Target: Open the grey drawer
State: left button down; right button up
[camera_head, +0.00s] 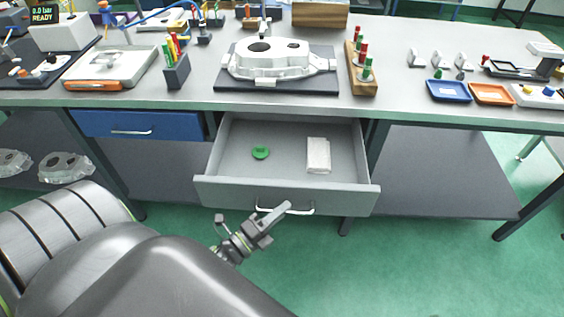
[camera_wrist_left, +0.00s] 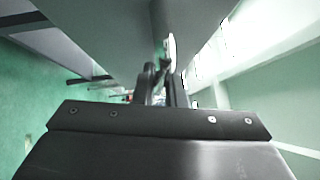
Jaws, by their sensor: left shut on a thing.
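The grey drawer (camera_head: 286,195) is pulled out from under the workbench, and its inside shows. A green round thing (camera_head: 261,153) and a white block-like thing (camera_head: 318,156) lie in it. A pale bar handle (camera_head: 300,210) runs across the drawer front. My left gripper (camera_head: 272,215) is at the left part of this handle and is shut on it. In the left wrist view the gripper fingers (camera_wrist_left: 166,85) are close together at the handle, with the grey drawer front (camera_wrist_left: 110,35) close ahead. My right gripper is in neither view.
A blue drawer (camera_head: 140,124) to the left is shut. On the bench (camera_head: 410,95) stand a large metal casting (camera_head: 275,62) on a dark mat, a wooden rack (camera_head: 362,84) and small blue and orange trays. Green floor is free in front at the right.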

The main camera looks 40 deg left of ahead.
pick_arm(q)
jog(key=shift+s+d, duration=0.45)
jog(key=shift+s, duration=0.3)
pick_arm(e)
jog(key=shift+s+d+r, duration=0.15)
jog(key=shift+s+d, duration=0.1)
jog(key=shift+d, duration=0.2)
pick_arm(q)
jog(key=c, duration=1.5)
grip_release()
jog(key=b+v, duration=0.3)
jog(key=v, duration=1.4)
jog(key=shift+s+a+b, duration=0.1)
jog(key=shift+s+b, duration=0.1)
jog(key=shift+b, duration=0.1)
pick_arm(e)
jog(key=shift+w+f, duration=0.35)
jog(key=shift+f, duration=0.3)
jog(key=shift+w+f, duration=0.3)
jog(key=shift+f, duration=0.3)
